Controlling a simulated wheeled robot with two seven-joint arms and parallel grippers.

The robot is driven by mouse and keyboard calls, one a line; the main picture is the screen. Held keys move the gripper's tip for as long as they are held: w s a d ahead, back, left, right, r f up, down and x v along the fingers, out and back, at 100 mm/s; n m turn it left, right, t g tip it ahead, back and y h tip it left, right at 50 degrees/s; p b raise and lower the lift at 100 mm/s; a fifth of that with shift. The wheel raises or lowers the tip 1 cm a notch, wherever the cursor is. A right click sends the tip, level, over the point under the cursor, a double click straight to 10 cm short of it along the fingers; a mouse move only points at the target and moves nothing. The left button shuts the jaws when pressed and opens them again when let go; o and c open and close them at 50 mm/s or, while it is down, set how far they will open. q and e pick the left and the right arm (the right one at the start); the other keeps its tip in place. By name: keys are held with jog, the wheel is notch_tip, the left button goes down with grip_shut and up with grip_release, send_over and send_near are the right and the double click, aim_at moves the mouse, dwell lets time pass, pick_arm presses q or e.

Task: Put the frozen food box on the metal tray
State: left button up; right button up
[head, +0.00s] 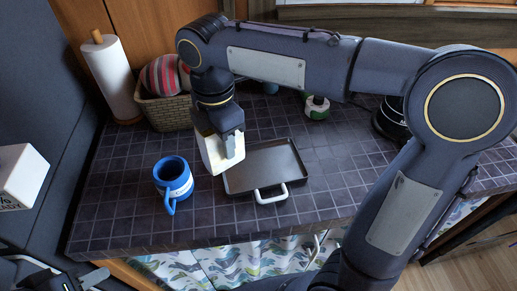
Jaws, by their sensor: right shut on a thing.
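The frozen food box (213,156) is pale and whitish, and is held tilted in my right gripper (229,148). The fingers are shut on it, and one finger covers part of its face. The dark metal tray (265,165) with a white handle lies on the tiled counter, just right of the box. The box overlaps the tray's left edge in the picture; I cannot tell its exact height above the counter. My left gripper (66,270) is at the lower left corner, partly cut off, its fingers apart and empty, far from the box and tray.
A blue mug (173,181) stands on the counter left of the tray. Behind are a paper towel roll (110,75), a wicker basket (168,112) and a small green-and-white item (317,107). A white printed box (20,176) is at the left edge.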

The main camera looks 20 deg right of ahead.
jog(key=shift+w+d+f, duration=0.55)
jog(key=shift+d+f, duration=1.2)
jog(key=shift+f, duration=0.2)
jog(key=shift+w+d+f, duration=0.55)
jog(key=shift+d+f, duration=1.2)
jog(key=shift+f, duration=0.2)
jog(key=shift+w+d+f, duration=0.55)
jog(key=shift+d+f, duration=1.2)
jog(key=shift+f, duration=0.2)
jog(key=shift+f, duration=0.15)
jog(key=o, duration=1.2)
